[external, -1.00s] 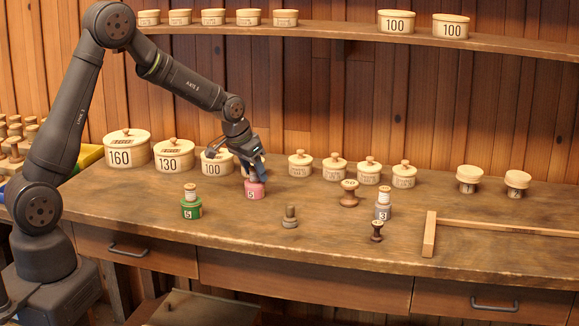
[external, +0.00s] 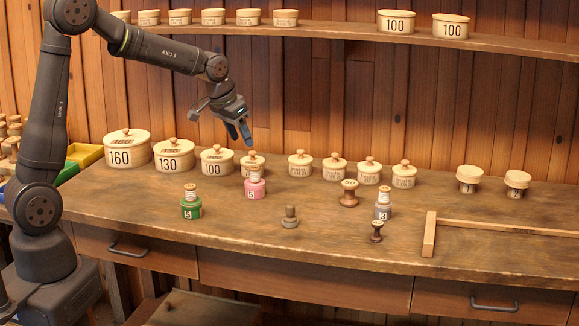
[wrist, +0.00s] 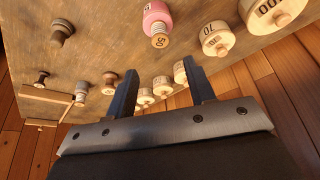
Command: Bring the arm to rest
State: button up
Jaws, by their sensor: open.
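My gripper (external: 240,133) is open and empty, raised above the bench behind and above the pink spool holder. Its two fingers also show apart in the wrist view (wrist: 160,92), with nothing between them. The pink holder (external: 256,190), with a pale spool on it, stands upright on the bench; it also shows at the top of the wrist view (wrist: 157,18). A green holder (external: 190,210) with a spool stands to its left. A grey holder (external: 383,212) with a spool stands to the right.
Lidded round boxes line the bench's back, including one marked 160 (external: 127,152). Dark turned pieces (external: 349,195) and a brown peg (external: 290,217) stand on the bench (external: 240,245). A wooden frame (external: 430,233) lies at right. A shelf (external: 330,29) with boxes runs above.

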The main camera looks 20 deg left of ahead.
aim_at(253, 168)
jog(key=shift+r, duration=0.15)
jog(key=x, duration=1.2)
jog(key=shift+a+f, duration=0.1)
jog(key=shift+f, duration=0.15)
notch_tip(253, 168, up, 2)
jog(key=shift+s+r, duration=0.1)
jog(key=shift+r, duration=0.3)
